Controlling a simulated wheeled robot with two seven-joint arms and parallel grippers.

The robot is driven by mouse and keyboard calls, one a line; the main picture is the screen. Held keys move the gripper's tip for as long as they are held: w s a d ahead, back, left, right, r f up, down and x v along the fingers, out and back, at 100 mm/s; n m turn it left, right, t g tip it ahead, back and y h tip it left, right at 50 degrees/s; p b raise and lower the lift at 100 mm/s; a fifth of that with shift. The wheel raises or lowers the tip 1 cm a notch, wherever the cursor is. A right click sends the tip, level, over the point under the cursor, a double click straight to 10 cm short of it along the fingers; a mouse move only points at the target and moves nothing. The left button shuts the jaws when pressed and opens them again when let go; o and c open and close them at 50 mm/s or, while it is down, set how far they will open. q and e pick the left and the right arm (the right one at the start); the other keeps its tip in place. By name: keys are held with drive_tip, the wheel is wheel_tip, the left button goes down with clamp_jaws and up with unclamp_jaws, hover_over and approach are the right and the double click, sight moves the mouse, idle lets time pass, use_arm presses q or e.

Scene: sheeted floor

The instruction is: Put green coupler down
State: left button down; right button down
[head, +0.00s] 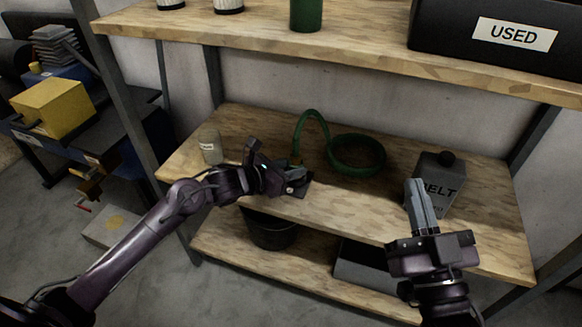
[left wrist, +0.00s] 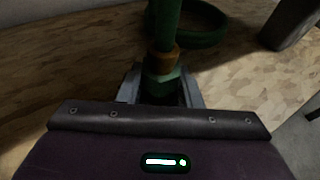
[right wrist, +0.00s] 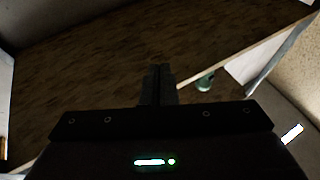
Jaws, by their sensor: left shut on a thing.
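The green coupler (left wrist: 160,85) sits between the fingers of my left gripper (left wrist: 160,88), under a brass-coloured ring (left wrist: 163,61) and the end of the green hose (left wrist: 168,22). In the head view my left gripper (head: 292,180) is at the front part of the middle shelf (head: 340,205), and the coupler is mostly hidden by it. The hose (head: 357,153) arches up from the gripper and lies in a loop on the shelf. I cannot tell whether the coupler touches the shelf. My right gripper (head: 416,185) is shut and empty, in front of the dark BELT container (head: 440,180).
A small pale jar (head: 210,146) stands left on the middle shelf. A black USED bin (head: 480,45) and a green cylinder (head: 306,14) stand on the upper shelf. A dark bucket (head: 272,232) is below. Bare shelf lies between the hose and the BELT container.

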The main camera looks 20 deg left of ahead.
drive_tip(key=shift+s+r, duration=0.1)
drive_tip(key=shift+r, duration=0.1)
use_arm(q)
drive_tip(key=c, duration=1)
unclamp_jaws()
use_arm(e)
drive_tip(key=shift+s+d+r+t, duration=0.15)
drive_tip(key=shift+r+t, duration=0.35)
drive_tip(key=shift+r, duration=0.4)
drive_tip(key=shift+f, duration=0.1)
